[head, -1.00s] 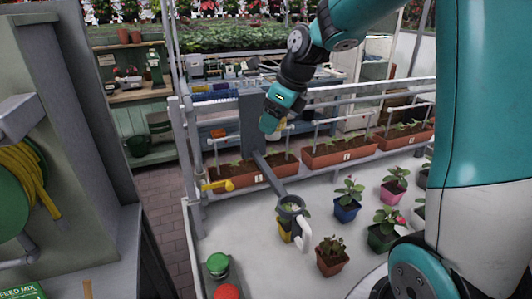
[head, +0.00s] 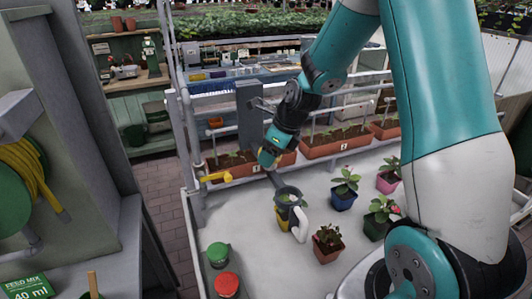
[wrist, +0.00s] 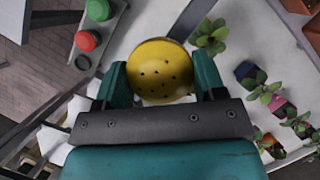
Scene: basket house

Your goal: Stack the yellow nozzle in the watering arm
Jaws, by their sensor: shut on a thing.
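My gripper (head: 267,160) is shut on the yellow nozzle (wrist: 160,68), a round disc with small holes. The wrist view shows the nozzle between the two teal fingers; the head view shows only a little yellow at the fingertips. The grey watering arm (head: 274,180) runs from a grey upright panel to a round grey cup (head: 288,196) with a white curved piece at its right. My gripper is above and behind the cup, apart from it, near the bar. In the wrist view the nozzle and gripper hide most of the arm.
A yellow tap (head: 214,178) is at the left, with green (head: 218,254) and red (head: 227,285) buttons in front.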

